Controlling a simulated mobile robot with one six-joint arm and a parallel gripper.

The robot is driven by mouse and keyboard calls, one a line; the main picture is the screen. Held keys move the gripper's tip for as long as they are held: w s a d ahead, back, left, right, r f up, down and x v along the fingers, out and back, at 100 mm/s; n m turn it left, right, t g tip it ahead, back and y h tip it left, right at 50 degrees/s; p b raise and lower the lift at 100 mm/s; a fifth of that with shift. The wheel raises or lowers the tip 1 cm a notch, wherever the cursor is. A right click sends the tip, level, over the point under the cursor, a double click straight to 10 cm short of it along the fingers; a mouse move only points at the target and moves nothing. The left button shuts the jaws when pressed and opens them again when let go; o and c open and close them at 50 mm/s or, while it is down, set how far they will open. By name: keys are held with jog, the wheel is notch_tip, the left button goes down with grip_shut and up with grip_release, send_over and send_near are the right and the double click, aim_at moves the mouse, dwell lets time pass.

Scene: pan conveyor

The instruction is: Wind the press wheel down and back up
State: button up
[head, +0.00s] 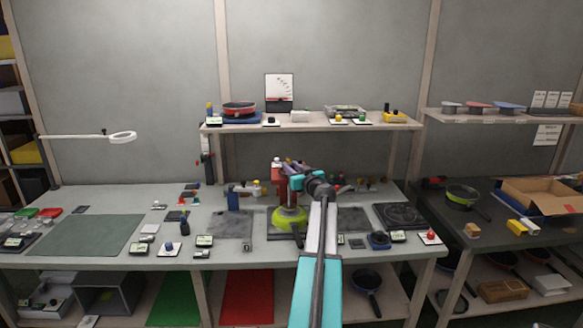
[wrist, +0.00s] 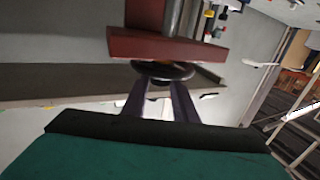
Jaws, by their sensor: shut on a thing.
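The press has a red frame (head: 281,180) and stands in the middle of the bench. A lime-green pan (head: 290,217) sits at its foot. In the wrist view the red frame (wrist: 165,46) crosses the top of the picture. Just in front of it is the dark round press wheel (wrist: 163,71). My gripper's two fingers (wrist: 165,86) reach to the wheel and are shut on it. In the head view my gripper (head: 288,164) is at the top of the press, and my arm partly covers the press. The wheel is hard to make out there.
A shelf (head: 310,125) with several items runs above and behind the press. A dark plate (head: 231,224) lies left of the press, and a black hot plate (head: 399,216) lies to the right. A green mat (head: 95,234) lies at left. Several small blocks stand along the front.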

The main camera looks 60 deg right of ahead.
jog(key=shift+s+d+r+n+t+y+p, duration=0.15)
jog(key=shift+n+t+y+p, duration=0.3)
jog(key=shift+y+p, duration=0.5)
jog(key=shift+w+d+n+t+y+p, duration=0.15)
jog(key=shift+n+y+p, duration=0.4)
jog(key=shift+p, duration=0.75)
jog(key=shift+s+d+r+n+t+y+p, duration=0.15)
jog(key=shift+n+t+y+p, duration=0.45)
jog(key=shift+p, duration=0.5)
jog(key=shift+f+y+p, duration=0.1)
jog(key=shift+y+p, duration=0.25)
jog(key=shift+y, duration=0.05)
jog(key=shift+d+f+n+y+p, duration=0.1)
jog(key=shift+n+y+p, duration=0.3)
jog(key=shift+y, duration=0.3)
jog(key=shift+f, duration=0.1)
jog(key=o, duration=1.1)
jog(key=shift+s+a, duration=0.15)
jog(key=shift+a, duration=0.05)
jog(key=s+b, duration=0.1)
jog(key=s, duration=0.3)
jog(key=s+a+b, duration=0.1)
jog(key=s, duration=0.4)
jog(key=s+a+b, duration=0.1)
jog(key=s+b, duration=0.1)
jog(key=s, duration=0.2)
jog(key=shift+s+a, duration=0.1)
jog(key=shift+s, duration=0.15)
